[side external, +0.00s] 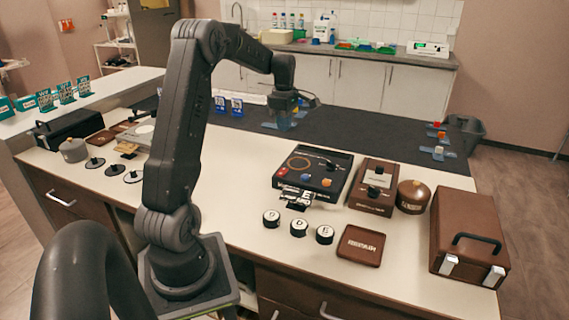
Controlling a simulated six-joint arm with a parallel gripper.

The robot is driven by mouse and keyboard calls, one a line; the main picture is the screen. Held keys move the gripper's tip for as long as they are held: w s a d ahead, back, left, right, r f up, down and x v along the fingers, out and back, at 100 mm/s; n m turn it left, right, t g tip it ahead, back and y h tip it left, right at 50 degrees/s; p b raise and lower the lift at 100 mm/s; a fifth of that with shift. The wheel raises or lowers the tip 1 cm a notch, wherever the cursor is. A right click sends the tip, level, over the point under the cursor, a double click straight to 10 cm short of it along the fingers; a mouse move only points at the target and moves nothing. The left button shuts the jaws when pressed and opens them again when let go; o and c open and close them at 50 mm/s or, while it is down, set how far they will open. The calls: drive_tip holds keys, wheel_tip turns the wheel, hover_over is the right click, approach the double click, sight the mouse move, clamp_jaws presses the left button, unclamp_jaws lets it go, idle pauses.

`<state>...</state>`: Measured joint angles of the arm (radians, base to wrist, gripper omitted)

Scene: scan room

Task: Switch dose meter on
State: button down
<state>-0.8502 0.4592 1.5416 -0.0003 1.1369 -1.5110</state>
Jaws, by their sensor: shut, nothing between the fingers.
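A black control box (313,173) with a ring-shaped dial, a red button, and blue and orange knobs stands on the white bench. Right of it stands a brown box (374,186) with a pale panel and black knobs. I cannot read their labels, so I cannot tell which one is the dose meter. The switch positions are too small to read. My gripper (285,122) points down over the dark mat, behind the black box and apart from both boxes. It is shut and empty; its fingertips are hard to make out.
Three round black-and-white pieces (299,227) and a brown tray (361,246) lie in front of the boxes. A brown round pot (412,196) and a brown case (468,238) stand at right. The dark mat (370,140) is largely clear.

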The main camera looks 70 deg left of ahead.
sight(284, 169)
drive_tip(key=shift+f, duration=0.1)
wheel_tip(284, 169, down, 14)
drive_tip(key=shift+r, duration=0.3)
idle(0.3)
drive_tip(key=shift+s+d, duration=0.1)
drive_tip(key=shift+d, duration=0.05)
drive_tip(key=shift+s+d+r, duration=0.3)
drive_tip(key=shift+s+d, duration=0.05)
drive_tip(key=shift+s, duration=0.05)
wheel_tip(284, 169, up, 14)
drive_tip(key=s+d, duration=0.1)
drive_tip(key=shift+s+d, duration=0.2)
idle(0.4)
